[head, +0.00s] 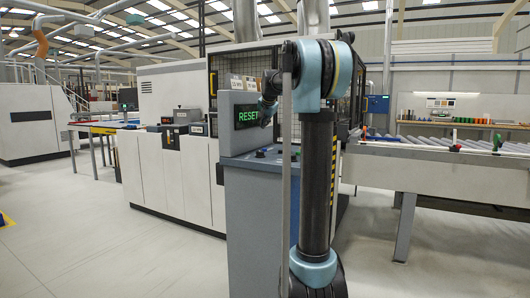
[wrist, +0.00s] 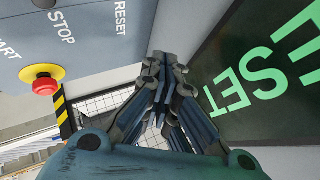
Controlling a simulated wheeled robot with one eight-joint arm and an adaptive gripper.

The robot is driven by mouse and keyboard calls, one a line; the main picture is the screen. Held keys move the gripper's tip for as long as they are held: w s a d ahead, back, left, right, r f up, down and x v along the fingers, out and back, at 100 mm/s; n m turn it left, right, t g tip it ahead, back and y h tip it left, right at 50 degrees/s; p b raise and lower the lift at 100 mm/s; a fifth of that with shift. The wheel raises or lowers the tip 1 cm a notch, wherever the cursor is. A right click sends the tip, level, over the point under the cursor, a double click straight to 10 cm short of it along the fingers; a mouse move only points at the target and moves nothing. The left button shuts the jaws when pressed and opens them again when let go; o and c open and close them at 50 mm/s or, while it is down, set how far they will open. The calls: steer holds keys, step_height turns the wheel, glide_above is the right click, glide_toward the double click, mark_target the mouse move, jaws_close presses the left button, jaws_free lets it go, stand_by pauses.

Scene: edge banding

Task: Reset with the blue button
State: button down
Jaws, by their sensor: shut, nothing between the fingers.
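The grey control console (head: 250,215) stands in front of me, with a sloped button panel on top. A small blue button (head: 261,154) appears on that panel in the head view, below the screen (head: 248,116) that reads RESET in green. My gripper (head: 266,121) is in front of the right part of the screen, above the panel. In the wrist view my gripper (wrist: 163,58) has its fingers together and empty, between the panel and the screen (wrist: 265,85). The panel there carries the labels START, STOP and RESET. The blue button cannot be made out in that view.
A red emergency stop (wrist: 44,83) on a yellow base sits on the panel. A mesh-fenced machine (head: 170,165) stands behind the console. A roller conveyor (head: 440,160) runs to the right. The floor at the left (head: 80,240) is clear.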

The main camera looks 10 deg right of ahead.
steer(key=shift+d, duration=0.3)
steer(key=shift+f, duration=4.4)
steer(key=shift+f, duration=0.1)
steer(key=shift+f, duration=0.2)
steer(key=shift+f, duration=0.5)
steer(key=shift+r, duration=0.9)
steer(key=shift+r, duration=0.15)
steer(key=shift+r, duration=2.35)
